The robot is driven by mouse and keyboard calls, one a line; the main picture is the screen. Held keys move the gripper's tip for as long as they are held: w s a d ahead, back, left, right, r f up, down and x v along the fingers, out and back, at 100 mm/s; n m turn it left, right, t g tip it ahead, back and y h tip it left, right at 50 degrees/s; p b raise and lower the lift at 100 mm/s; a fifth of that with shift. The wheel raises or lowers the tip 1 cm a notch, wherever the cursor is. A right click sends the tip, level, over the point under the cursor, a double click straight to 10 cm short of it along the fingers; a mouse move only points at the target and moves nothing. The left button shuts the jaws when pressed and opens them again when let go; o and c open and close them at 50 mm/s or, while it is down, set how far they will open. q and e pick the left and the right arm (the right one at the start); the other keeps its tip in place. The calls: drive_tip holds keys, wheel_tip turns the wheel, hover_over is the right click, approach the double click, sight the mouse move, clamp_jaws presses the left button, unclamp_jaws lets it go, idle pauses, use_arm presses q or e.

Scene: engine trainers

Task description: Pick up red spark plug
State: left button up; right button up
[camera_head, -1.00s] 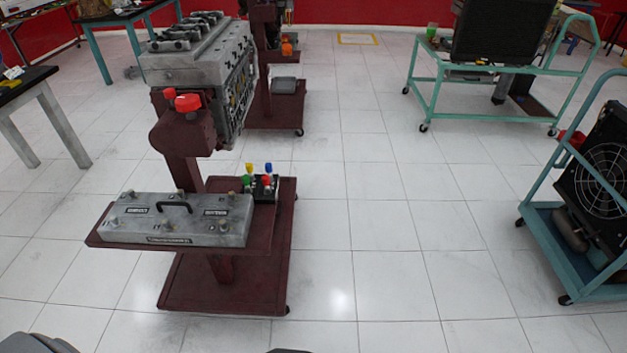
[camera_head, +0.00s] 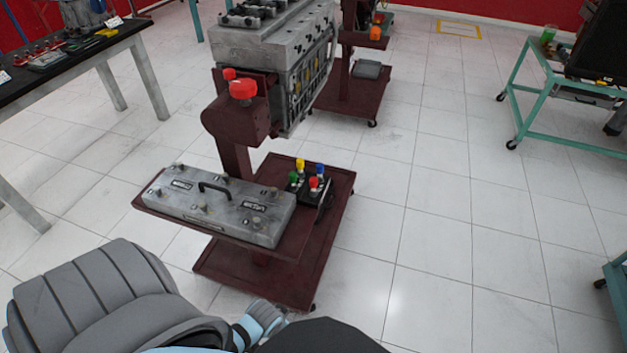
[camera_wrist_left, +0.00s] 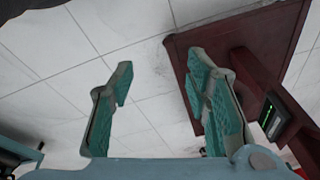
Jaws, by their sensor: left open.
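The red spark plug (camera_head: 314,184) stands upright in a small black holder (camera_head: 312,196) at the right of the dark red trainer stand's shelf, beside yellow, blue and green ones. My left arm reaches in low in the head view, well short of the plug; its gripper is not clearly visible there. In the left wrist view my left gripper (camera_wrist_left: 162,72) is open and empty, with its two green-padded fingers apart above floor tiles and the edge of the stand's base. The red plug cannot be made out in that view.
A grey engine cover plate (camera_head: 222,203) with a black handle lies on the shelf, left of the holder. The engine block (camera_head: 270,50) rises behind. A black-topped table (camera_head: 70,66) stands at left and a teal cart (camera_head: 524,110) at right.

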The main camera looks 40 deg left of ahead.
use_arm(q)
drive_tip(key=w+r+t, duration=0.1)
drive_tip(key=w+r, duration=0.2)
drive_tip(key=r, duration=0.4)
drive_tip(key=w+r, duration=0.4)
drive_tip(key=r, duration=0.3)
drive_tip(key=n+y, duration=0.1)
drive_tip(key=n, duration=0.5)
approach(313, 180)
drive_tip(key=b+x, duration=0.5)
drive_tip(key=x, duration=0.5)
drive_tip(key=shift+w+f, duration=0.1)
drive_tip(key=shift+f, duration=0.2)
drive_tip(key=shift+w, duration=0.1)
drive_tip(key=shift+r+t, duration=0.1)
drive_tip(key=shift+t, duration=0.2)
clamp_jaws()
